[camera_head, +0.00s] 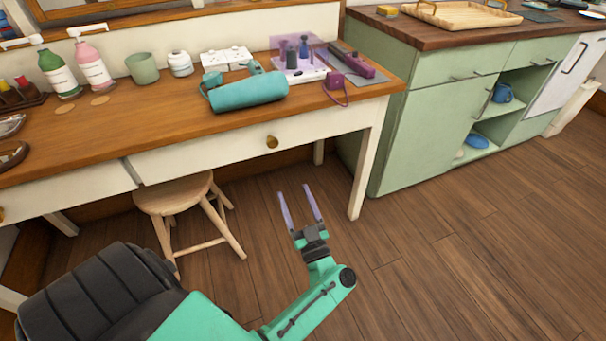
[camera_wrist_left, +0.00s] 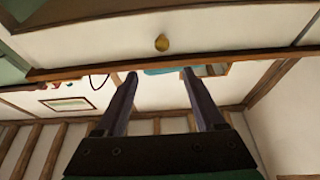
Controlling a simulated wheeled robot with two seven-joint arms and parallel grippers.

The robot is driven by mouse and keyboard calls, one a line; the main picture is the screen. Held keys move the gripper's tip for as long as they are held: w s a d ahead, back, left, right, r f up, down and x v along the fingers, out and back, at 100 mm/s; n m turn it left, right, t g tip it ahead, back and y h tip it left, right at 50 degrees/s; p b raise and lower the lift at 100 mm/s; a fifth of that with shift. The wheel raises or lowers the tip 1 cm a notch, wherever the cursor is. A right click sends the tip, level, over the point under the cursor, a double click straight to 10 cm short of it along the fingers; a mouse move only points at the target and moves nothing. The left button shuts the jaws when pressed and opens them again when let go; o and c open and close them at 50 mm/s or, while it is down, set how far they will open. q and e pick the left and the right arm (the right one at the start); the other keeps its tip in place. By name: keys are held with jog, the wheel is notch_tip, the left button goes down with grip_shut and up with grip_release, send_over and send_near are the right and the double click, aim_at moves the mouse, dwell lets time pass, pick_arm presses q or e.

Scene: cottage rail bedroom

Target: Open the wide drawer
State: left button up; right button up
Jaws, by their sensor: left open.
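The wide drawer (camera_head: 205,156) is the long cream front under the wooden desktop, and it looks shut. Its round brass knob (camera_head: 272,141) sits near the middle of the front. The left wrist view looks upside down and shows the drawer front (camera_wrist_left: 220,38) with the knob (camera_wrist_left: 161,43) beyond the fingertips. My left gripper (camera_head: 295,190) is open and empty, in front of and below the knob in the head view, apart from the drawer. In the left wrist view its two fingers (camera_wrist_left: 160,75) spread on either side of the knob's line. My right gripper is not in view.
A wooden stool (camera_head: 178,197) stands under the desk, left of my left gripper. The desktop (camera_head: 150,105) holds bottles, a cup and a teal roll (camera_head: 248,91). A green cabinet (camera_head: 415,125) stands at the right. The floor (camera_head: 450,260) between is clear.

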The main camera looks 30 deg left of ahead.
aim_at(274, 145)
pick_arm(q)
jog(key=x, duration=1.5)
jog(key=shift+s+a+f, duration=0.1)
jog(key=shift+s+f, duration=0.05)
grip_shut()
dwell(0.5)
